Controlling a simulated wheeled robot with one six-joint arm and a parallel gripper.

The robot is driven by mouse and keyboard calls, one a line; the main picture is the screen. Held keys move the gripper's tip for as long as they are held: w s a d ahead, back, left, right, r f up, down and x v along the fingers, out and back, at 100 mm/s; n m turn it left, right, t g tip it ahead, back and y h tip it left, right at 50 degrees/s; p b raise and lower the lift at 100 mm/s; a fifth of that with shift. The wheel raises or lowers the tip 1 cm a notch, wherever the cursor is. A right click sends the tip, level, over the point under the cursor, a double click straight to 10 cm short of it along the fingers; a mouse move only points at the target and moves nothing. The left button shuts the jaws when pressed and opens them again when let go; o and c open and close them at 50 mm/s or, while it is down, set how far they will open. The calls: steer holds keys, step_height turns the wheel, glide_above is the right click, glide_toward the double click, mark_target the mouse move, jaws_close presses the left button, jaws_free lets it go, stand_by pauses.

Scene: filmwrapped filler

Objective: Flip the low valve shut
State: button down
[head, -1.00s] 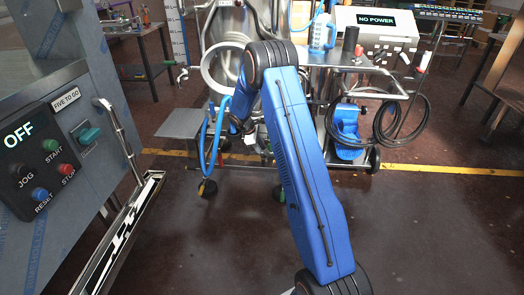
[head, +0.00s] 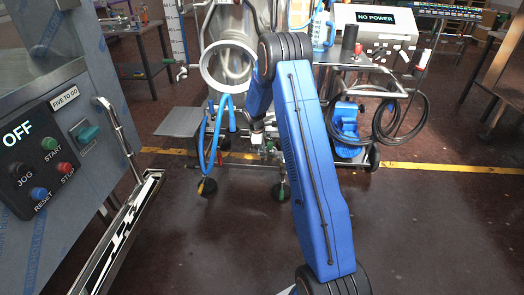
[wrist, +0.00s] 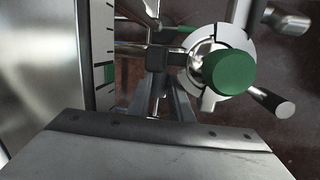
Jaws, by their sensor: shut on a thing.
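The low valve (wrist: 218,45) shows in the wrist view as a round metal clamp and body with a green round knob (wrist: 228,72) in front. A metal bar with a green part (wrist: 178,29) runs from it to the left. My gripper (wrist: 163,62) is at this bar, left of the clamp, with its fingers closed on what looks like the valve handle. The fingertips partly hide the grip. In the head view my gripper (head: 258,141) is low under the steel vessel, small and partly hidden by my arm.
The steel vessel (head: 228,66) with blue hoses (head: 206,150) stands behind my arm. A steel cart (head: 375,92) with black cable and a blue pump is to the right. A control cabinet (head: 60,150) fills the left. Floor on the right is open.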

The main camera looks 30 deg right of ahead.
steer(key=c, duration=1.6)
jaws_free()
steer(key=shift+a, duration=0.1)
